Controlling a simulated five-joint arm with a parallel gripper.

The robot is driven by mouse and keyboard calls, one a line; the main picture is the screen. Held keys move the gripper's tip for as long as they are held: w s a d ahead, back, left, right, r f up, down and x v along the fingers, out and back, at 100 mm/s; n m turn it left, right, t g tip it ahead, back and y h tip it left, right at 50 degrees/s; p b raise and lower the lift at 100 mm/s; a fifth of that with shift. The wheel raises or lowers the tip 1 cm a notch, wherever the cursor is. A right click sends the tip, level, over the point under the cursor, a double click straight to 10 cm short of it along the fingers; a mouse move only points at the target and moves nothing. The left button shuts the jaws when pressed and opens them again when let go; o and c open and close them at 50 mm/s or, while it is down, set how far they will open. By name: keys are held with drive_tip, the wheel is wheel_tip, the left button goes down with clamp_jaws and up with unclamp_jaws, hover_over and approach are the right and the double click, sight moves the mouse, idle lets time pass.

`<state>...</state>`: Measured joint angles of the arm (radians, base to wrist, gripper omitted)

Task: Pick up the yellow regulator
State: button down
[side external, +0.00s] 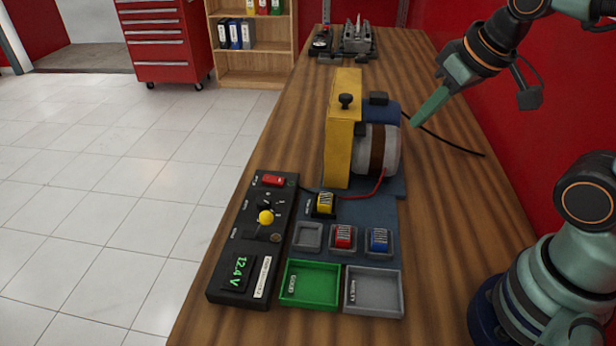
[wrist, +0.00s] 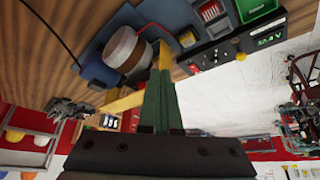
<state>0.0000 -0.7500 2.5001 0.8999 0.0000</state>
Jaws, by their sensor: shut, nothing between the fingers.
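The yellow regulator (side external: 325,203) is a small yellow block with dark markings, seated in a black holder in front of the engine trainer. It also shows in the wrist view (wrist: 187,39), near the top. My gripper (side external: 416,122) is shut and empty, its green fingers together. It is in the air right of the trainer's motor, higher than the regulator and well away from it. In the wrist view the shut fingers (wrist: 161,76) overlap the trainer's yellow plate; the regulator is beyond their tips.
The motor (side external: 376,150) and tall yellow plate (side external: 343,130) stand behind the regulator. Red (side external: 343,236) and blue (side external: 379,240) regulators sit in grey holders in front. Green (side external: 309,303) and grey (side external: 373,312) trays and a black control panel (side external: 229,298) are near. Bare wood lies right.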

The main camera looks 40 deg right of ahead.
idle(0.4)
drive_tip(key=shift+c, duration=2.2)
unclamp_jaws()
drive_tip(key=shift+w, duration=0.1)
drive_tip(key=m+g, duration=0.6)
drive_tip(key=m, duration=0.3)
hover_over(325, 197)
wheel_tip(325, 197, down, 10)
wheel_tip(325, 197, down, 12)
drive_tip(key=shift+r, duration=0.1)
